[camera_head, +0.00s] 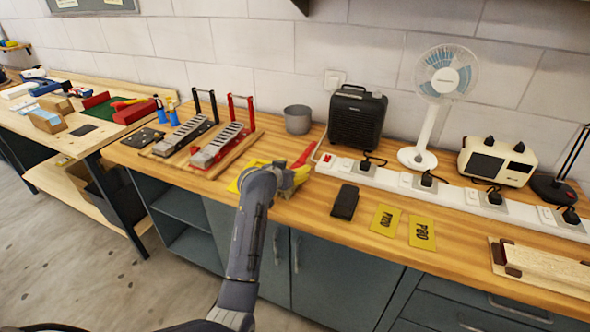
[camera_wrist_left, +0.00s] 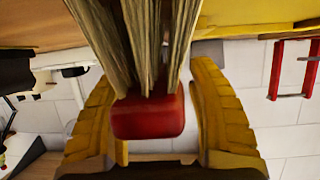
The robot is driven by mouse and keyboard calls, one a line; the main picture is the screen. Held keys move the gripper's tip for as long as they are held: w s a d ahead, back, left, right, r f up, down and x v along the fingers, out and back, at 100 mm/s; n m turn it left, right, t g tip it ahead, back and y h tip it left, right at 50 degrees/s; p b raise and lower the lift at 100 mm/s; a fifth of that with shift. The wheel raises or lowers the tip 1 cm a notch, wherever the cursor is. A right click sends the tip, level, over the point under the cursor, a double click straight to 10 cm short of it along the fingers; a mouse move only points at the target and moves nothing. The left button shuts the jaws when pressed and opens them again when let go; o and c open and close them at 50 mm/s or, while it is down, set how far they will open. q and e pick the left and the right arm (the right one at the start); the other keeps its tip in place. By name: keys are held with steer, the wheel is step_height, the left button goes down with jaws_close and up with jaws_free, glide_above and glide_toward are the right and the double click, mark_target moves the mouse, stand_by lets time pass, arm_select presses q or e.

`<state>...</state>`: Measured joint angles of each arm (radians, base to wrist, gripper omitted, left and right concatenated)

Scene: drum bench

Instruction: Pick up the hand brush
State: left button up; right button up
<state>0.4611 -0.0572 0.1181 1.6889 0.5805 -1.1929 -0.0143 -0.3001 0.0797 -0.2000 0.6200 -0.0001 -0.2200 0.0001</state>
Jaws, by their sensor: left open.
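The hand brush has a red body and pale bristles. In the head view its red part (camera_head: 304,157) shows just beyond my left gripper (camera_head: 288,180), low over the wooden bench; the rest is hidden by the gripper. In the left wrist view the brush (camera_wrist_left: 148,115) lies between the two yellow fingers of my left gripper (camera_wrist_left: 150,95), bristles toward the top of the picture. The fingers are open, one on each side of it. Whether either finger touches it I cannot tell. My right gripper is not in view.
A yellow item (camera_head: 240,181) lies left of the gripper, partly hidden. A white power strip (camera_head: 385,180) runs along the bench to the right. A black block (camera_head: 345,201) and yellow plates (camera_head: 385,219) lie in front. A black heater (camera_head: 357,118) stands behind.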

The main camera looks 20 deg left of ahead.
arm_select(q)
jaws_close()
stand_by(0.3)
steer(key=shift+r, duration=0.1)
